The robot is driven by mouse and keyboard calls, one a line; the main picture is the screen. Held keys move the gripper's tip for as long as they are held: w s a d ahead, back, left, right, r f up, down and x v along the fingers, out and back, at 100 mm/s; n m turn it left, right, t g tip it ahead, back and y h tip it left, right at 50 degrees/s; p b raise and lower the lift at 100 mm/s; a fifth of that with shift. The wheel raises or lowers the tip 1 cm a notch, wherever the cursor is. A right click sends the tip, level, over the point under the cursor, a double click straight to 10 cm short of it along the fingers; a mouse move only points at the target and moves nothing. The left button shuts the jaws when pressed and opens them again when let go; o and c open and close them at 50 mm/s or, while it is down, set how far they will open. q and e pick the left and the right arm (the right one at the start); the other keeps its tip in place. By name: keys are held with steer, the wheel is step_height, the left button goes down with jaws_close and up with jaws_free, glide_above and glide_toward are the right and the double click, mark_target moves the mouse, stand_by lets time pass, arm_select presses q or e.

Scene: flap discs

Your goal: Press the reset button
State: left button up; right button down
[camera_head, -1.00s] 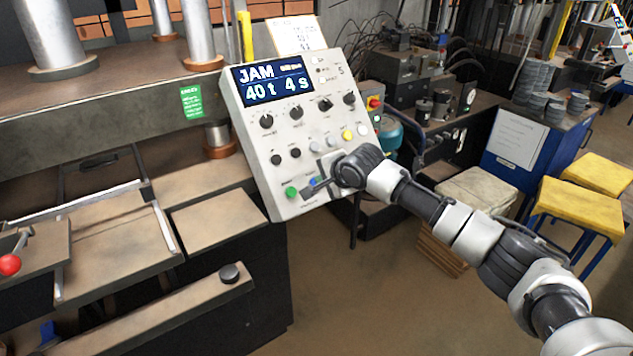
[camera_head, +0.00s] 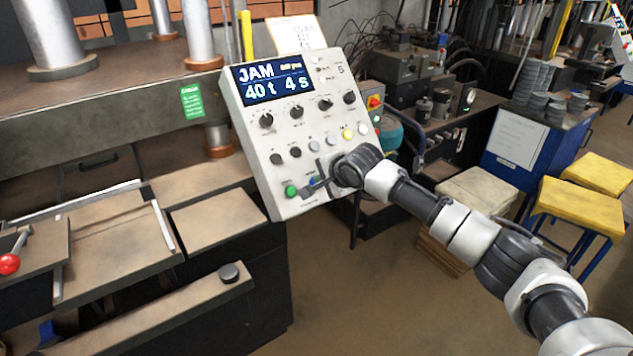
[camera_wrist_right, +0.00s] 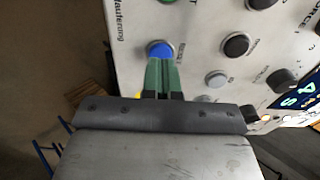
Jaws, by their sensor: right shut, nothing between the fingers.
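The control panel (camera_head: 296,125) is a tilted light-grey box with a screen (camera_head: 272,79) reading "JAM", "40 t 4 s". The blue button (camera_wrist_right: 160,49) is on its lower part, with small lettering beside it that looks like "RESET". In the head view the blue button (camera_head: 313,181) is partly hidden by my right gripper (camera_head: 309,189). My right gripper (camera_wrist_right: 162,63) is shut and empty. Its green fingertips overlap the edge of the blue button in the wrist view; I cannot tell whether they touch it. My left gripper is not in view.
A green button (camera_head: 291,191) is left of the blue one. Black knobs and grey, white and yellow (camera_head: 348,134) buttons sit above. A press with steel columns (camera_head: 198,35) stands left. Yellow stools (camera_head: 580,205) and a blue cabinet (camera_head: 515,150) stand right. Open floor lies in front.

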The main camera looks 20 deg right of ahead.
steer(key=shift+b+x, duration=0.45)
steer(key=shift+x, duration=0.45)
steer(key=shift+f+p, duration=0.1)
steer(key=shift+p, duration=0.25)
stand_by(0.8)
steer(key=shift+s+d+r+p, duration=0.15)
steer(key=shift+s+r+p, duration=0.3)
steer(key=shift+p, duration=0.65)
steer(key=p+v, duration=0.6)
steer(key=p, duration=0.1)
steer(key=shift+s+r+p, duration=0.2)
steer(key=shift+p, duration=0.2)
steer(key=shift+d, duration=0.1)
